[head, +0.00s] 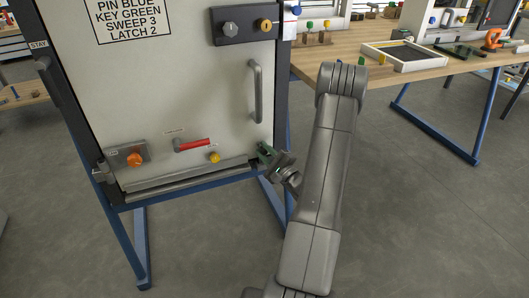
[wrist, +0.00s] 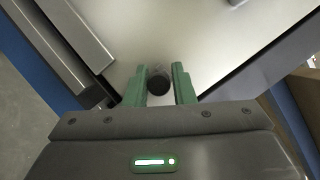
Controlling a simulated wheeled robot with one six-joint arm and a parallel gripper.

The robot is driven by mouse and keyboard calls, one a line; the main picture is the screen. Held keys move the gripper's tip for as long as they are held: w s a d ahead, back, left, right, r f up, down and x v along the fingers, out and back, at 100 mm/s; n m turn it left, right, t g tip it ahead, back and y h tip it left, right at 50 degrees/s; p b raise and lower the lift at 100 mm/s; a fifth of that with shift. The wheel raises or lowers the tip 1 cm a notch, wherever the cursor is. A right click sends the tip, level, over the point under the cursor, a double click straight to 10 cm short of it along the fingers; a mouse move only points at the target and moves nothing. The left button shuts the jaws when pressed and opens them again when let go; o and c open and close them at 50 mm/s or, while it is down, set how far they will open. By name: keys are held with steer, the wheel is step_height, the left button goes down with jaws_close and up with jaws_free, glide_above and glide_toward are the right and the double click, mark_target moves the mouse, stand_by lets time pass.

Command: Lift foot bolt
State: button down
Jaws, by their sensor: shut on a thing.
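The foot bolt (wrist: 159,83) shows in the wrist view as a dark round knob near the lower corner of the pale door panel. My gripper (wrist: 160,70) has its two green fingers on either side of the knob and is shut on it. In the head view my gripper (head: 265,153) is at the lower right corner of the door (head: 190,90). There the gripper hides the bolt, so I cannot tell how far it is raised.
The door carries a vertical handle (head: 256,91), a red lever (head: 192,145), an orange knob (head: 135,159) and a yellow knob (head: 214,157). A grey bar (head: 185,178) runs along its bottom. A wooden workbench (head: 345,55) stands at right. The floor between is clear.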

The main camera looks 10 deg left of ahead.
steer(key=shift+r+p, duration=0.35)
steer(key=shift+r, duration=1.1)
steer(key=c, duration=1.3)
jaws_free()
steer(key=shift+o, duration=0.2)
steer(key=p+v, duration=0.1)
steer(key=v, duration=1.2)
steer(key=shift+s+d+f, duration=0.15)
steer(key=shift+s+d, duration=0.05)
steer(key=shift+d, duration=0.1)
